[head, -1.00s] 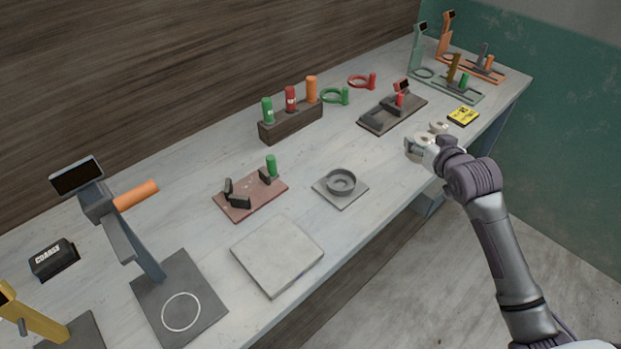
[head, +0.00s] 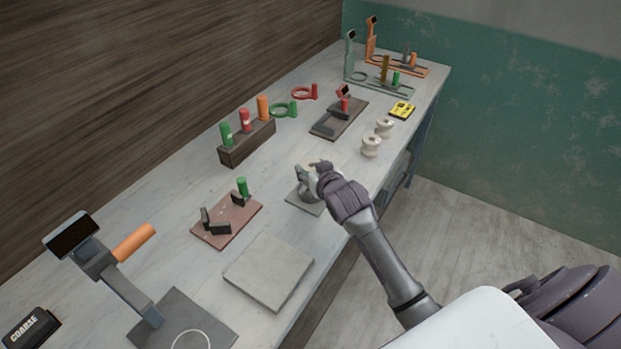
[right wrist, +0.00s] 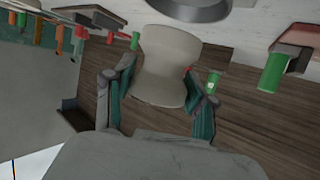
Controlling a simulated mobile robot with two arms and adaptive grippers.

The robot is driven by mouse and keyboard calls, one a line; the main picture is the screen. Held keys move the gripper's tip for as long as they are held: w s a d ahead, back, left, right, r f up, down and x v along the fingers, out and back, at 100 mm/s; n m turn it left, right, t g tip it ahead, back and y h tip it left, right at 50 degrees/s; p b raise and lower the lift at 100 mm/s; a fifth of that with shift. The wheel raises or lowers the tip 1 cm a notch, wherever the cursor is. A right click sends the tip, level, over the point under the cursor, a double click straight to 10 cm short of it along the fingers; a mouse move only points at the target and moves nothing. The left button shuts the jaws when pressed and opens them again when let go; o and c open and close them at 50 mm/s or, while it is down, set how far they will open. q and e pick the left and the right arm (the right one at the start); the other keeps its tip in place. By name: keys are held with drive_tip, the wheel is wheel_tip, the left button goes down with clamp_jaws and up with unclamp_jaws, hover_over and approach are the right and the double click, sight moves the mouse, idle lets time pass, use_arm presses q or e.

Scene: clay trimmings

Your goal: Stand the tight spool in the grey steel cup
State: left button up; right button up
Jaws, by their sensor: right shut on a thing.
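My right gripper (head: 313,170) is shut on a cream spool (right wrist: 164,62), which shows between its two fingers in the right wrist view (right wrist: 162,84). In the head view the gripper is over the grey steel cup (head: 307,191), and the hand hides much of the cup and the held spool. The cup stands on a small grey plate (head: 298,202). Its rim shows at the top of the right wrist view (right wrist: 192,12), apart from the spool in the picture. Two more cream spools (head: 371,147) (head: 384,128) stand at the table's front edge. My left gripper is not in view.
A grey slab (head: 268,270) lies left of the cup. A reddish board (head: 228,225) with dark blocks is behind it. A wooden rack (head: 247,145) holds green, red and orange cylinders. A dark tray (head: 340,120) and yellow box (head: 402,110) lie further right.

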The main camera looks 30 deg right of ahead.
drive_tip(key=shift+w+f, duration=0.1)
drive_tip(key=shift+f, duration=0.1)
wheel_tip(320, 180, down, 3)
drive_tip(key=shift+r, duration=0.2)
drive_tip(key=shift+f, duration=0.55)
drive_tip(key=o, duration=0.9)
drive_tip(key=shift+f, duration=0.2)
drive_tip(key=o, duration=0.5)
drive_tip(key=shift+c, duration=0.2)
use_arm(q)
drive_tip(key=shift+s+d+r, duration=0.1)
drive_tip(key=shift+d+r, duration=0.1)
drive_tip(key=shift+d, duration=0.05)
